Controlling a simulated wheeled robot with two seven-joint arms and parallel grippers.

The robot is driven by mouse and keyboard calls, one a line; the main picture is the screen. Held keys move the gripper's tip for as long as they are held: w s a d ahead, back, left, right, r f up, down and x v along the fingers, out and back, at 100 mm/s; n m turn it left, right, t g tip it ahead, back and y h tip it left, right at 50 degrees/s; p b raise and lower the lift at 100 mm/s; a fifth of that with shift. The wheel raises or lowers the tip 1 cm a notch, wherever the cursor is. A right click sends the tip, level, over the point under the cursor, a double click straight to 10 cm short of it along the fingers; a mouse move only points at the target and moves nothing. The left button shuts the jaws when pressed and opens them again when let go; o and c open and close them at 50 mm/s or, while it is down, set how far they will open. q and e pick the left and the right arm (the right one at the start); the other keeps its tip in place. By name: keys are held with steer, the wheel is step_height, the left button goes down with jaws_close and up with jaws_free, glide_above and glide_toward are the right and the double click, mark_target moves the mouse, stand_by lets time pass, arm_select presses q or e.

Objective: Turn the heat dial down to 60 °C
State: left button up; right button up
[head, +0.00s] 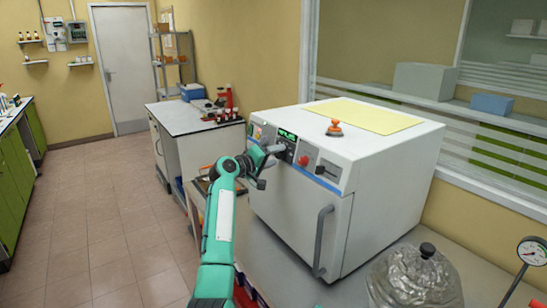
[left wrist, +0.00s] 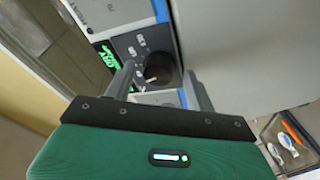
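The white oven (head: 400,180) has a control panel with a green-lit display (head: 287,135); the digits are too small to read. The dark round heat dial (left wrist: 158,70) sits on the panel below small printed marks in the left wrist view. My left gripper (head: 274,152) is at the panel's left part and hides the dial in the head view. In the left wrist view its two fingers (left wrist: 158,80) stand on either side of the dial, with a gap seen on each side. I cannot tell the dial's setting. My right gripper is in neither view.
A red knob (head: 304,161) is on the panel right of the display. The oven's door handle (head: 322,240) sticks out below. A yellow sheet (head: 365,115) and an orange item (head: 334,128) lie on top. A foil-covered vessel (head: 415,278) and a gauge (head: 530,252) stand right.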

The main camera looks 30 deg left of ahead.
arm_select(q)
steer(key=shift+s, duration=0.1)
steer(key=shift+s+a, duration=0.1)
steer(key=shift+s, duration=0.2)
steer(key=b+v, duration=0.4)
steer(key=v, duration=0.9)
